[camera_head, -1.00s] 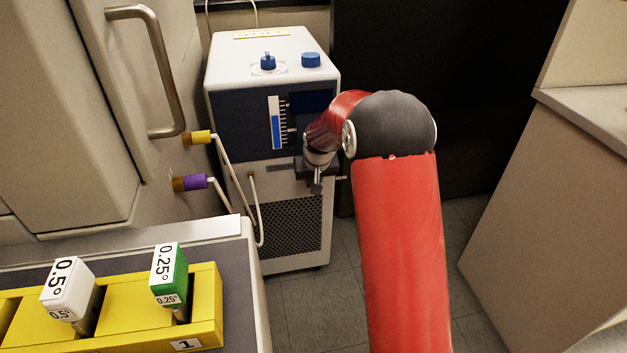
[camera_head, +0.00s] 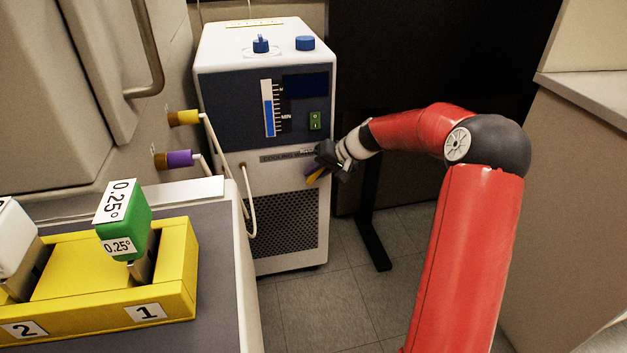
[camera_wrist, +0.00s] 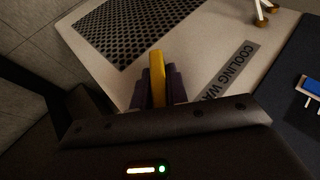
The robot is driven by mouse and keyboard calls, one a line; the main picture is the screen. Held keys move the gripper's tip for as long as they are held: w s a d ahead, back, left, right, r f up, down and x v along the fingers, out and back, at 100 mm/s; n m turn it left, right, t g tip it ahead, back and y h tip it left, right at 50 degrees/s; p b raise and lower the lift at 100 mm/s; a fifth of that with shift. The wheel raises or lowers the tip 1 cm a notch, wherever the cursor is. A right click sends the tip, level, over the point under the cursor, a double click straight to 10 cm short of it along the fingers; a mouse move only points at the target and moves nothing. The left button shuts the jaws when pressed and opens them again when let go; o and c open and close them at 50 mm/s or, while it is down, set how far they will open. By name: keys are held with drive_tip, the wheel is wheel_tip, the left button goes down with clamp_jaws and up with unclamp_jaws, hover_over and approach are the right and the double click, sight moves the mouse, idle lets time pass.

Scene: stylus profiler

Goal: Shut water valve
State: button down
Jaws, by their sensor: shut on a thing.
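The cooling unit (camera_head: 216,150) is a white and dark blue cabinet with a "COOLING WA…" label (camera_wrist: 231,72) on its front. A yellow lever (camera_head: 314,177), apparently the water valve handle, shows by the right front edge beside the label. My gripper (camera_head: 322,167) is at this edge. In the wrist view the yellow lever (camera_wrist: 157,72) stands between the dark fingers of my gripper (camera_wrist: 158,84), which are shut on it. The lever's base and pivot are hidden by my gripper.
The unit has a green switch (camera_head: 315,121), a blue level gauge (camera_head: 268,108) and a vent grille (camera_head: 285,225). Yellow (camera_head: 184,118) and purple (camera_head: 174,159) hose fittings are at left. A yellow block rack (camera_head: 95,290) is on the near counter.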

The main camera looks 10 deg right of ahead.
drive_tip(key=shift+d+f+m+t+y+b, duration=0.25)
drive_tip(key=shift+f+m+y+b, duration=0.2)
drive_tip(key=shift+y+b, duration=1)
drive_tip(key=shift+d+f+m+t+y+b, duration=0.1)
drive_tip(key=shift+f+m+t+y+b, duration=0.35)
drive_tip(key=shift+y+b, duration=1)
drive_tip(key=shift+d+f+m+t+y+b, duration=0.25)
drive_tip(key=shift+m+y+b, duration=0.25)
drive_tip(key=shift+y+b, duration=0.9)
drive_tip(key=shift+y, duration=0.3)
drive_tip(key=shift+a, duration=0.1)
drive_tip(key=c, duration=1.4)
unclamp_jaws()
drive_tip(key=p+v, duration=0.1)
drive_tip(key=v, duration=0.7)
drive_tip(key=shift+a, duration=0.15)
